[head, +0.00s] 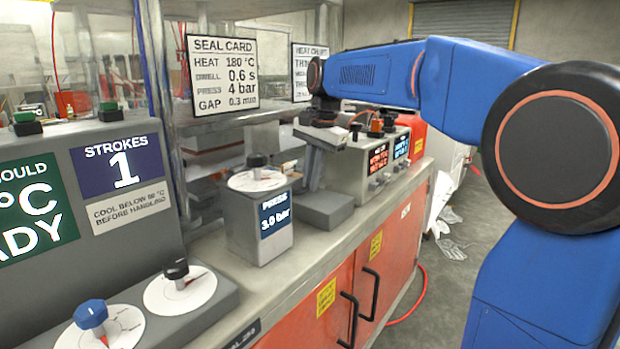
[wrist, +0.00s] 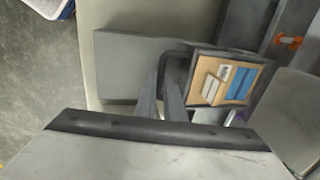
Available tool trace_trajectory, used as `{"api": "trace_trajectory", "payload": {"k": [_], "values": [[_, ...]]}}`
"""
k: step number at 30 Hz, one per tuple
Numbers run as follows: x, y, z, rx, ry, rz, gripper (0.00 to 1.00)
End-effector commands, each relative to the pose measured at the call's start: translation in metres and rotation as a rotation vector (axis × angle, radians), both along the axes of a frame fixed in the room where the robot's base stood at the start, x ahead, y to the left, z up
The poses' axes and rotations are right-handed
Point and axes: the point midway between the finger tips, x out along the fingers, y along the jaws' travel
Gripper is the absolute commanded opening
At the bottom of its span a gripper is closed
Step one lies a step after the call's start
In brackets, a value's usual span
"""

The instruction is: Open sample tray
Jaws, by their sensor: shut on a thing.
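The sample tray (wrist: 208,103) shows in the wrist view, right of centre. It is a dark-rimmed tray with a tan inside holding white and blue pieces. A dark bar-like handle (wrist: 172,55) stands at its left side. My gripper (wrist: 164,82) reaches in from below with its two grey fingers at the handle, shut on it. The exact contact at the fingertips is hard to see. In the head view my gripper (head: 312,172) points down over the bench behind the press dial box; the tray cannot be made out there.
A grey block (head: 323,211) lies on the bench beside my gripper; it also shows in the wrist view (wrist: 122,68). The press dial box (head: 258,228) stands in front, and a control box with screens (head: 362,170) behind. Orange cabinet doors (head: 335,290) face the open floor.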

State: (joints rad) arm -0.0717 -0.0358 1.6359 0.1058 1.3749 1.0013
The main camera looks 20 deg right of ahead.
Motion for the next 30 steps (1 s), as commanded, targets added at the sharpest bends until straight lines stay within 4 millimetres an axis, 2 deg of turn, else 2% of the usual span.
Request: {"api": "trace_trajectory", "payload": {"k": [18, 23, 30], "values": [[-0.099, -0.073, 0.002, -0.001, -0.003, -0.005, 0.0], [-0.109, -0.08, 0.001, -0.001, -0.002, -0.004, 0.0], [-0.11, -0.081, 0.001, -0.002, -0.002, -0.002, 0.0]]}}
